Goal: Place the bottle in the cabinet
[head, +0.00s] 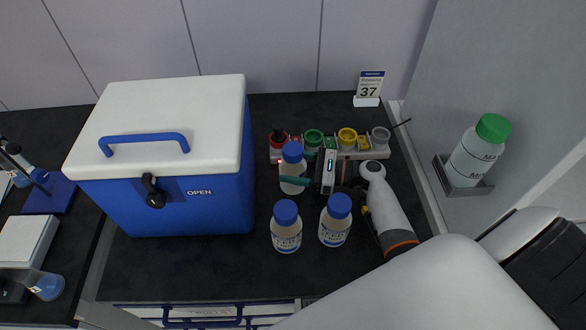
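Three bottles with blue caps and white labels stand upright on the dark worktop: a rear bottle (292,152), a front left bottle (286,232) and a front right bottle (334,226). My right gripper (294,170) reaches in from the right at the rear bottle. One teal finger crosses the front of this bottle; the far finger is mostly hidden, so I cannot tell whether they press on it. A green-capped bottle (478,155) stands in a grey holder (461,187) at the right. No cabinet is clearly identifiable. My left gripper is out of view.
A blue cooler box (190,212) with a closed white lid and "OPEN" label stands left of the bottles. A rack (347,154) with coloured caps and a "37" sign (369,88) are behind. Dark worktop is free in front of the box. Blue-handled fronts (205,314) show below.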

